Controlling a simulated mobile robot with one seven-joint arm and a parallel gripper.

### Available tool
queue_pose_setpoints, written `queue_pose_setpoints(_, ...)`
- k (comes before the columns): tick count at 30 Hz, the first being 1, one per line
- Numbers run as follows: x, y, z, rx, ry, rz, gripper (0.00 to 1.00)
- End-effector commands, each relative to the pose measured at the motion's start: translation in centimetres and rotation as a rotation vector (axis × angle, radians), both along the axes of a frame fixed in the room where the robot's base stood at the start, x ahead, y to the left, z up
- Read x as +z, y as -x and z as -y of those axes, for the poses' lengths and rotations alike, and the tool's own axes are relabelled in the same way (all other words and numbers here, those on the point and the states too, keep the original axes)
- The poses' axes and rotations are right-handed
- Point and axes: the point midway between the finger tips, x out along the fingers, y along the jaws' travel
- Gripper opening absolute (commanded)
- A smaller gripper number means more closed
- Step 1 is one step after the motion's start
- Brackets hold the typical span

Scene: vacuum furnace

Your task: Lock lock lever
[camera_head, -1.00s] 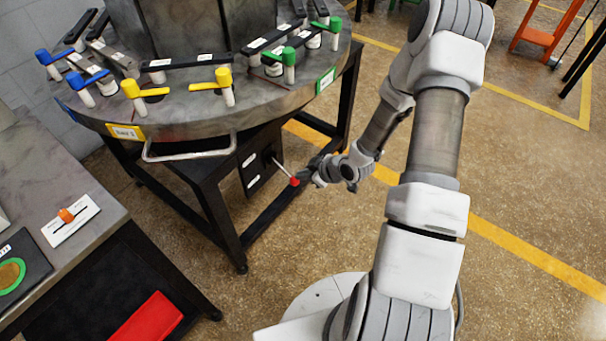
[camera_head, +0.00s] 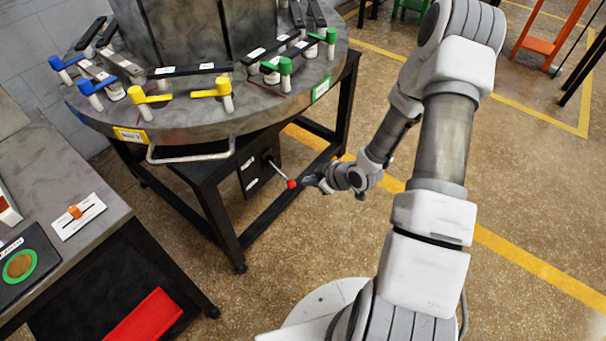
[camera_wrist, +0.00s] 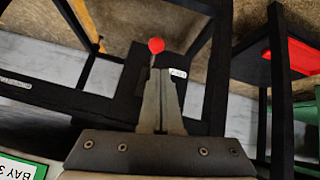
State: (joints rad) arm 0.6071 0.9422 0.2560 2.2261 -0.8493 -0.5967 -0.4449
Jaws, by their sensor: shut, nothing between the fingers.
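The lock lever is a thin metal rod with a red ball knob (camera_head: 292,184). It sticks out of a black box (camera_head: 258,172) under the round table, sloping down to the right. In the wrist view the red knob (camera_wrist: 156,45) appears just beyond my fingertips. My gripper (camera_head: 311,181) is just right of the knob, with a small gap in the head view. The fingers (camera_wrist: 160,76) are together and hold nothing. Much of the rod is hidden in the wrist view.
The round grey table (camera_head: 200,120) carries blue, yellow and green handles, with a metal rail (camera_head: 190,156) along its front edge. Black table legs (camera_head: 222,220) stand around the lever. A side bench (camera_head: 60,190) is at left. Open floor lies to the right.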

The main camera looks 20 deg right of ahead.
Motion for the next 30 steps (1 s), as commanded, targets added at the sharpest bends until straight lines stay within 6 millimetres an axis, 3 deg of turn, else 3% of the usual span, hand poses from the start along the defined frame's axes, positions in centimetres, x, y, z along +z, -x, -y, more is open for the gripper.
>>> queue_pose_setpoints(3,-0.1,2.3,1.5,-0.003,-0.001,-0.001,0.00)
queue_pose_setpoints(10,-0.4,5.0,3.3,0.000,-0.001,0.001,0.00)
queue_pose_setpoints(30,-0.6,5.6,3.7,0.002,0.000,0.003,0.00)
